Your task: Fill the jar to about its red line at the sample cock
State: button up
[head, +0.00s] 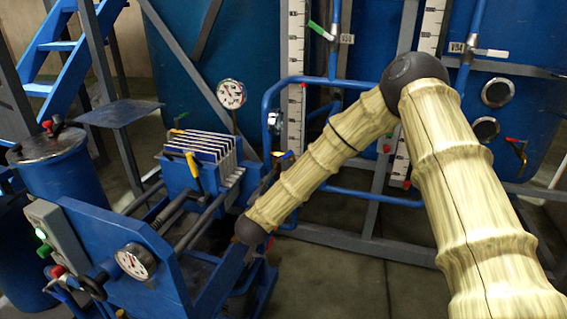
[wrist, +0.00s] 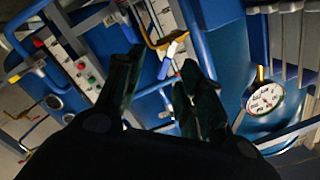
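My gripper (wrist: 162,62) shows in the wrist view as two dark fingers spread apart, with nothing clearly held between them. Beyond the fingertips are a yellow bent bar or handle (wrist: 154,40) and a small white-and-blue piece (wrist: 173,48); I cannot tell whether either belongs to the sample cock. In the head view my arm reaches down to the left, and its end is mostly hidden beside the plate press. I cannot make out the jar or its red line in either view.
A blue press with pale plates (head: 215,155) stands left of my arm. A round gauge (head: 231,93) stands behind it; a gauge also shows in the wrist view (wrist: 265,98). Blue pipes (head: 265,105) and white level scales (head: 292,70) stand behind. Floor (head: 345,275) is clear at lower middle.

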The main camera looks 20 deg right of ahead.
aim_at(287, 156)
jog(key=shift+m+h, duration=0.8)
jog(key=r+x, duration=0.1)
jog(key=x, duration=0.3)
jog(key=r+x, duration=0.1)
jog(key=x, duration=0.3)
jog(key=r+b+x, duration=0.1)
jog(key=x, duration=0.4)
jog(key=shift+d, duration=0.1)
jog(key=shift+c, duration=0.3)
grip_shut()
